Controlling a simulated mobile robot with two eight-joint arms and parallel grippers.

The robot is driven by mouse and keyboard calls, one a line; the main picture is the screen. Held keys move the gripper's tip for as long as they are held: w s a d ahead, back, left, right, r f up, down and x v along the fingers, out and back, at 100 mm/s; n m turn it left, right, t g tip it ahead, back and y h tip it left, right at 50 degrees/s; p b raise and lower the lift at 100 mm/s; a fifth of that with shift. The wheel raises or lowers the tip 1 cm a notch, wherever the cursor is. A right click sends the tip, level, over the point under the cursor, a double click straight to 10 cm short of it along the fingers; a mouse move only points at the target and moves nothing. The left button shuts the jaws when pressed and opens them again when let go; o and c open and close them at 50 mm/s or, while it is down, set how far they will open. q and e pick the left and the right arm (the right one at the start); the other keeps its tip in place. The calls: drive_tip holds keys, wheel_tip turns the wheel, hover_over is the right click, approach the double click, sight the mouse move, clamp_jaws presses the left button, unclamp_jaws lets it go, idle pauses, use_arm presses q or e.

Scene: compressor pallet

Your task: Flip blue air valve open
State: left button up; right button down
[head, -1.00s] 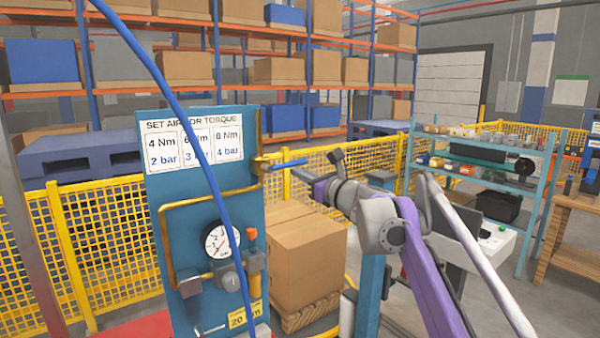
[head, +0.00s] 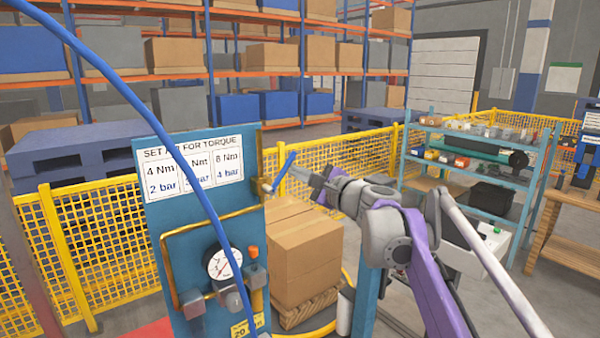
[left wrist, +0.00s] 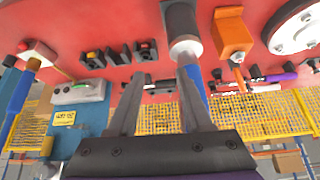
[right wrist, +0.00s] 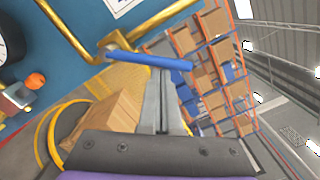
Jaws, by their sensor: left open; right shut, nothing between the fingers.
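The blue valve handle (head: 285,173) is at the right edge of the blue air panel (head: 165,235) in the head view. It slants steeply up from its pivot. In the right wrist view the handle (right wrist: 150,61) crosses in front of my fingertips. My right gripper (head: 298,171) is shut and empty, its fingertips (right wrist: 163,74) close beside the handle; I cannot tell whether they touch it. My left gripper (left wrist: 158,72) is open and empty under a red surface in the left wrist view. It is outside the head view.
A round gauge (head: 223,263) and brass pipe (head: 205,222) are on the panel below the sign. A blue hose (head: 150,140) crosses in front of it. Cardboard boxes (head: 305,255) stand behind and right of the panel. A yellow fence (head: 100,240) runs behind.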

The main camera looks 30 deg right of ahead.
sight(285, 165)
drive_tip(key=a+n, duration=0.1)
drive_tip(key=n, duration=0.1)
drive_tip(key=a+r+n, duration=0.1)
drive_tip(key=n, duration=0.1)
drive_tip(key=r+n, duration=0.1)
drive_tip(key=n, duration=0.1)
drive_tip(key=shift+s+a+r, duration=0.1)
drive_tip(key=shift+s+a, duration=0.1)
drive_tip(key=shift+a, duration=0.3)
drive_tip(key=shift+a+r, duration=0.15)
drive_tip(key=shift+a, duration=0.25)
